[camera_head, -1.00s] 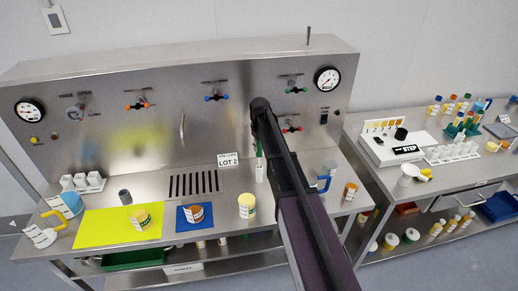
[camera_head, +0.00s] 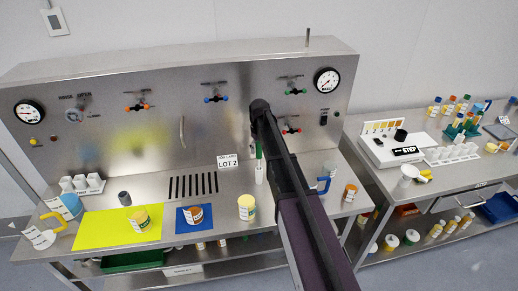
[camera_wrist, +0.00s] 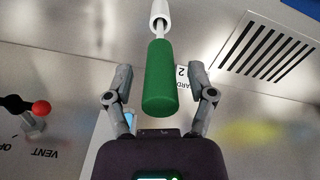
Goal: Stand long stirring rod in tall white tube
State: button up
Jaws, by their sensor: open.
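The long stirring rod (camera_wrist: 158,80) has a thick green handle and a thin pale shaft. In the wrist view its shaft runs into the mouth of the tall white tube (camera_wrist: 159,10) at the top. How deep it goes is cut off there. My gripper (camera_wrist: 159,72) is open, with one finger on each side of the green handle and a gap visible on both sides. In the head view the green handle (camera_head: 258,150) shows above the white tube (camera_head: 259,174), beside my arm, and looks roughly upright. My arm hides the gripper there.
A yellow-lidded jar (camera_head: 246,207) stands in front. The steel back panel (camera_head: 160,150) carries valves and gauges.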

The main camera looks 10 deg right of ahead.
jog(key=shift+r+p, duration=6)
jog(key=shift+r, duration=0.1)
jog(key=s+m, duration=0.3)
jog(key=s, duration=2.6)
jog(key=shift+m, duration=0.3)
jog(key=shift+w+a, duration=0.1)
notch_tip(320, 180, down, 20)
jog(key=b, duration=2)
